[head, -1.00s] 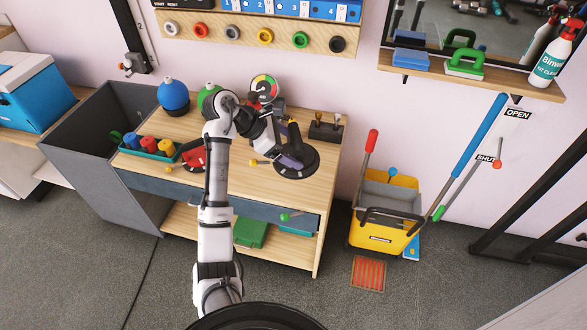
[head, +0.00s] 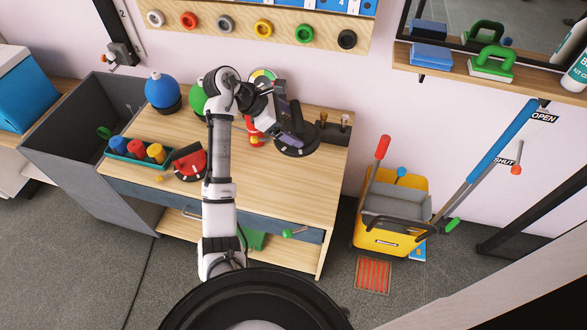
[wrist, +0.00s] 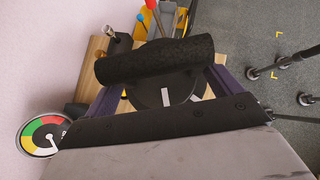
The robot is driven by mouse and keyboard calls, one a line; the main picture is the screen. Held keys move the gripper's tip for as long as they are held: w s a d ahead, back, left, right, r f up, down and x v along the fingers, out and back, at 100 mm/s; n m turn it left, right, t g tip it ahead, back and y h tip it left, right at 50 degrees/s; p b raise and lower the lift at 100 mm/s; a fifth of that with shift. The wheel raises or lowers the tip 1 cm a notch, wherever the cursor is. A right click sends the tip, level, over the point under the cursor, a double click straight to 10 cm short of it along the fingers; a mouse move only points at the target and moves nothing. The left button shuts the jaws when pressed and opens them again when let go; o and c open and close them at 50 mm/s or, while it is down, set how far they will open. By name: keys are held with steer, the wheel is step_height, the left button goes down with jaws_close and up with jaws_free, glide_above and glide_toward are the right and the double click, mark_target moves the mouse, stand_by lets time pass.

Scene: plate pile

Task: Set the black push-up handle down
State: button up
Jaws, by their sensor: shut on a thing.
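The black push-up handle (head: 303,148) has a round black base with white marks, seen in the head view at the back right of the wooden workbench (head: 270,190). In the wrist view its thick dark grip (wrist: 155,60) lies across between the purple fingers of my gripper (wrist: 160,78), with the round base beyond it. My gripper (head: 292,126) is shut on the handle from above in the head view. My arm and gripper hide part of the handle. I cannot tell whether the base touches the benchtop.
A black block with brass pegs (head: 334,130) stands close right of the handle. A coloured dial gauge (head: 262,76) on a red stand is behind my arm. A red-and-black device (head: 189,162) and teal tray (head: 138,154) are left. The front right benchtop is clear.

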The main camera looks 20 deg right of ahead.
step_height(320, 180, down, 18)
steer(key=shift+f+p, duration=0.15)
steer(key=shift+p, duration=0.5)
steer(key=shift+f, duration=0.1)
steer(key=o, duration=1.7)
steer(key=shift+s+f, duration=0.1)
steer(key=shift+o, duration=0.3)
steer(key=shift+r, duration=0.2)
steer(key=b+v, duration=0.2)
steer(key=v, duration=1)
